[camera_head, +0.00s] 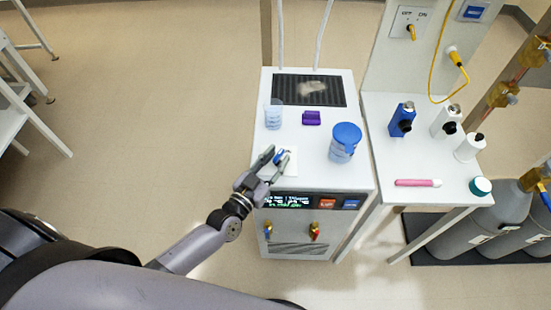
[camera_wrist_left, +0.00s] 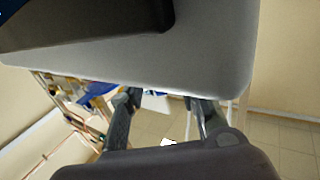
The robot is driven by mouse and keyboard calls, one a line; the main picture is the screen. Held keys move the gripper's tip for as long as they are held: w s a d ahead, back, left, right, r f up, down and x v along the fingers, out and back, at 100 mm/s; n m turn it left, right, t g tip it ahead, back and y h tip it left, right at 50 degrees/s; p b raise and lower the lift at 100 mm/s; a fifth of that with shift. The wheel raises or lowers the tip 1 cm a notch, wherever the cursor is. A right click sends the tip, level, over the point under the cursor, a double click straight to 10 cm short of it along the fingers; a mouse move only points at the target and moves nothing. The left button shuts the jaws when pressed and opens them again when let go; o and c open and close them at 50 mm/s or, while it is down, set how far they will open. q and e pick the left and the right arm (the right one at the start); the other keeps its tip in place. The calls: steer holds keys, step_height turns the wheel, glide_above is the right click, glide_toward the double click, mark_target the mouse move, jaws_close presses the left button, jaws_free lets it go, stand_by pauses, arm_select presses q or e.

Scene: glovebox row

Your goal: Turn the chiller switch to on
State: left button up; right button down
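The chiller seems to be the white box-shaped unit (camera_head: 361,177) with a lit display (camera_head: 289,200) and a red button (camera_head: 327,203) and blue button (camera_head: 350,204) on its front edge. A panel with a yellow lever (camera_head: 411,32) and small labels, apparently OFF and ON, is on the upright at the back right; I cannot tell which control is the chiller switch. My right gripper is not in view.
A clear beaker (camera_head: 273,115), a purple block (camera_head: 311,118) and a blue-lidded jug (camera_head: 344,142) stand on the unit. The side table (camera_head: 380,108) holds several bottles and a pink marker (camera_head: 418,183). Gas cylinders (camera_head: 490,232) stand at right.

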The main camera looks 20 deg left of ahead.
arm_select(q)
steer(key=v, duration=1.2)
stand_by(0.6)
